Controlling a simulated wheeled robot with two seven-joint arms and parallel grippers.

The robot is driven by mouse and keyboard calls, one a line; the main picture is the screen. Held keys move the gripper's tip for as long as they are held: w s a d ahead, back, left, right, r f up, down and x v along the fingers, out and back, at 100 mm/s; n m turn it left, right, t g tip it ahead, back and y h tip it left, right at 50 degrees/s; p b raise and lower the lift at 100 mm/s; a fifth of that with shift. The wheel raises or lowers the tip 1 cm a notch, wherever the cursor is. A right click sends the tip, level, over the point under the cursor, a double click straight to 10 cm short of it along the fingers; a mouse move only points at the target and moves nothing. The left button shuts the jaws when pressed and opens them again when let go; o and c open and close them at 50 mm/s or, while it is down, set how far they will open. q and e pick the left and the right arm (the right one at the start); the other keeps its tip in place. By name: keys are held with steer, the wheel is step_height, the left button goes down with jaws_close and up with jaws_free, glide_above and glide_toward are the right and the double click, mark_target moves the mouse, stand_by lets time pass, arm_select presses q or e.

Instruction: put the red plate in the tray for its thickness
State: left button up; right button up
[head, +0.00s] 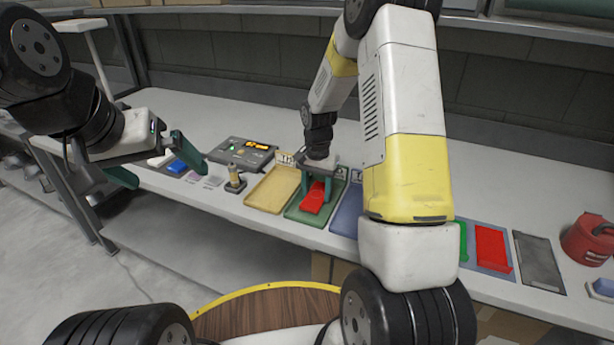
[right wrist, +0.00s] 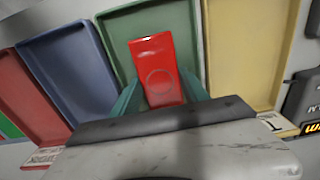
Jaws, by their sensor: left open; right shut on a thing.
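The red plate (head: 313,198) is in my right gripper (head: 321,182), over the green tray (head: 333,203) in the head view. In the right wrist view the red plate (right wrist: 157,72) sits between the gripper's teal fingers (right wrist: 165,98), with the green tray (right wrist: 128,32) behind it. I cannot tell whether the plate touches the tray floor. The yellow tray (head: 270,188) is left of the green tray and the blue tray (head: 348,212) is right of it. My left gripper (head: 192,150) is open and empty above the left part of the bench.
A grey meter (head: 243,153) with a lit display and a small brass-coloured post (head: 235,180) stand left of the trays. My right arm hides part of the bench.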

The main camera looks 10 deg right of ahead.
steer(key=shift+f, duration=0.25)
steer(key=o, duration=1.6)
steer(key=shift+r, duration=3.85)
